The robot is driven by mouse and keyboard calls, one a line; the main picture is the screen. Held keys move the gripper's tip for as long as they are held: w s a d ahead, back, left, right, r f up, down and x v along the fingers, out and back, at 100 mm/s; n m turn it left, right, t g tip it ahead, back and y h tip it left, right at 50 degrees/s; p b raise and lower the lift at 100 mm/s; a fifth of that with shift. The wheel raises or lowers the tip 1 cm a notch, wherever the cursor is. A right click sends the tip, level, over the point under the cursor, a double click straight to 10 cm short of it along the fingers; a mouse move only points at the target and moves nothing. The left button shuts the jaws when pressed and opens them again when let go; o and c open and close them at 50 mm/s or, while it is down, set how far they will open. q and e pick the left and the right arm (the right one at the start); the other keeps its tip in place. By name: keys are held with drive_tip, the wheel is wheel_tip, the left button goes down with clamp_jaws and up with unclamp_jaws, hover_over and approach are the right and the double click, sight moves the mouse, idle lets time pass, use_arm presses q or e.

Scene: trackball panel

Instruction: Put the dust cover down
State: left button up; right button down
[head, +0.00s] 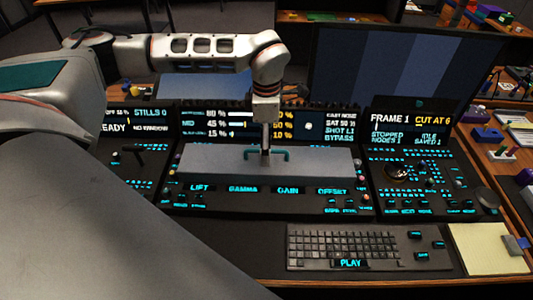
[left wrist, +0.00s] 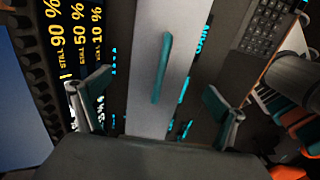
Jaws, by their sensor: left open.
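The dust cover (head: 215,164) is a long flat grey lid with a teal bar handle (head: 284,155). In the head view it lies across the middle section of the control panel, above the LIFT, GAMMA, GAIN and OFFSET labels, hiding what is under it. My left gripper (head: 265,152) is over the middle of the cover at the handle. In the left wrist view my left gripper (left wrist: 160,104) has its fingers wide apart, one on each side of the cover (left wrist: 148,112), with the handle (left wrist: 162,68) ahead between them. I see no finger touching the handle. My right gripper is not in view.
Lit screens (head: 415,122) stand along the back of the panel, with a large monitor (head: 400,65) behind. A keyboard (head: 355,248) lies in front, with a yellow notepad (head: 485,248) to its right. The right panel section carries a dark ball (head: 397,172) and keys.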

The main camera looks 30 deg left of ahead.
use_arm(q)
drive_tip(key=shift+r, duration=2.1)
